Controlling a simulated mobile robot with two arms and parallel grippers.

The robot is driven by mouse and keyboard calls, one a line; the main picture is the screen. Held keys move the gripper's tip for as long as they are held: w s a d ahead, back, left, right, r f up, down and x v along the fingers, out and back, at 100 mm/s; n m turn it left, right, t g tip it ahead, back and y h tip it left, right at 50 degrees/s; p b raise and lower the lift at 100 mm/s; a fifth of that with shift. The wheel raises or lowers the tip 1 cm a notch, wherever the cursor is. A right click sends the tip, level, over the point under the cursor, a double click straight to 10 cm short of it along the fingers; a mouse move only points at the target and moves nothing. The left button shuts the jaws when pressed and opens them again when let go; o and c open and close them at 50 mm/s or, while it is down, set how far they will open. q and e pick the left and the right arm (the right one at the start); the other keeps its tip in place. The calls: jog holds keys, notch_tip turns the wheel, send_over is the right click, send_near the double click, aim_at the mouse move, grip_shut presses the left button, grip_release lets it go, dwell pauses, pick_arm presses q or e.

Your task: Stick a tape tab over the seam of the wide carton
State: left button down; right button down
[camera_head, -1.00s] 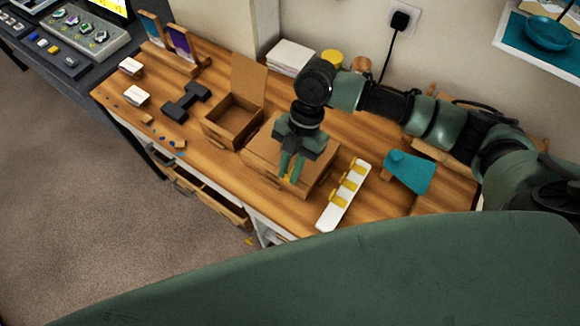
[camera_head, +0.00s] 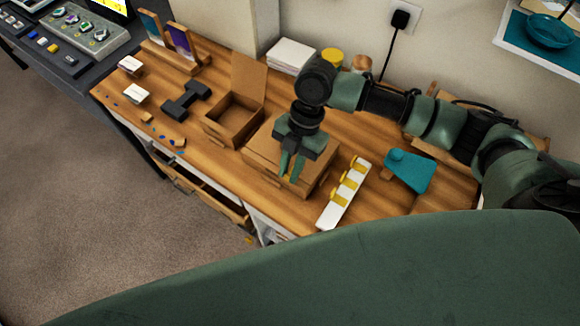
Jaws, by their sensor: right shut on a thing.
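The wide carton (camera_head: 262,152) is a flat brown box with its top closed, on the wooden bench right of the open small box. My right gripper (camera_head: 291,180) points down over its top, near the front right part. It is shut on a small yellow tape tab (camera_head: 294,179), of which only a sliver shows between the green fingers. I cannot tell whether the tab touches the carton; the fingers hide the seam there. A white strip (camera_head: 334,211) with several yellow tabs (camera_head: 348,186) lies to the right of the carton. My left gripper is not in view.
An open brown box (camera_head: 232,119) with its lid raised stands left of the carton. A dark dumbbell-shaped object (camera_head: 186,102) lies farther left. A teal object (camera_head: 408,171) lies right of the strip. White sheets (camera_head: 291,56) are stacked behind. A drawer (camera_head: 212,201) stands open below.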

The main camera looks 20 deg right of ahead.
dwell(0.3)
jog(key=c, duration=1.3)
grip_release()
jog(key=shift+o, duration=0.2)
notch_tip(320, 180, up, 8)
jog(key=p, duration=0.7)
jog(key=shift+p, duration=0.4)
